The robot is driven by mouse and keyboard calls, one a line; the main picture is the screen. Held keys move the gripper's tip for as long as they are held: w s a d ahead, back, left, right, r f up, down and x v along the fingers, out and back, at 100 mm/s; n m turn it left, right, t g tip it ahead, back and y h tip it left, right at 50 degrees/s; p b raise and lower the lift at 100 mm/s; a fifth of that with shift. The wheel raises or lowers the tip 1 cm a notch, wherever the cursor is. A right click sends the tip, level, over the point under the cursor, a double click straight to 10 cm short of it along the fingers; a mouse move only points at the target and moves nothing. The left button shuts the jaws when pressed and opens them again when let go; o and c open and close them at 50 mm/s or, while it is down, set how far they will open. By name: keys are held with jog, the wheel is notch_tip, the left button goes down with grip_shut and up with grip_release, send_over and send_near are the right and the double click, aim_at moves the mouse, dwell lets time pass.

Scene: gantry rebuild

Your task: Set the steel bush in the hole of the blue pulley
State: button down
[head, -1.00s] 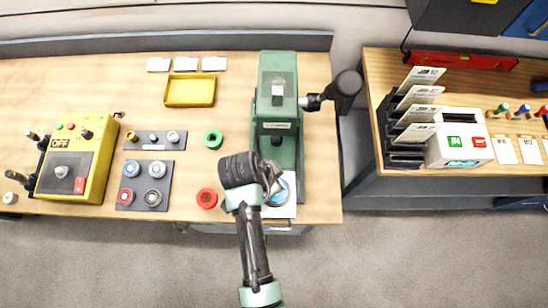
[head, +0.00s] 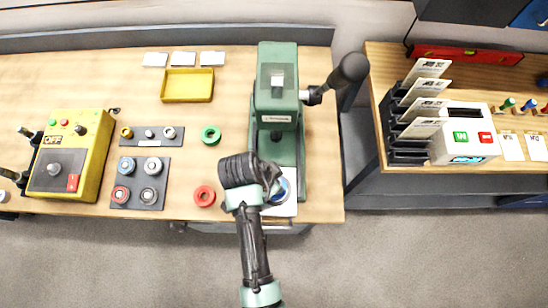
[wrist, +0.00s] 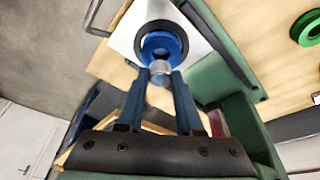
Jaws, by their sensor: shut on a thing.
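The steel bush (wrist: 160,68) is a small silvery cylinder between the fingertips of my gripper (wrist: 161,76) in the wrist view. My gripper is shut on it. The blue pulley (wrist: 155,42) lies just beyond the fingertips, inside a dark ring on a white plate (wrist: 125,40). The bush overlaps the pulley's near edge in this view; I cannot tell whether they touch. In the head view my gripper (head: 273,187) is over the front of the green press, and the blue pulley (head: 287,190) is partly hidden by it.
The green press (head: 277,100) rises behind my gripper, its lever (head: 350,70) sticking out right. A red pulley (head: 204,196) and a green pulley (head: 211,134) lie to the left. Grey boards (head: 130,196) hold several small parts. A yellow control box (head: 85,150) stands further left.

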jog(key=shift+f+b, duration=0.65)
jog(key=shift+f, duration=0.1)
jog(key=shift+f, duration=0.35)
jog(key=shift+f+b, duration=0.25)
jog(key=shift+b, duration=0.1)
jog(key=shift+c, duration=2.4)
grip_release()
jog(key=b+v, duration=0.1)
jog(key=v, duration=1.2)
jog(key=shift+b, duration=0.35)
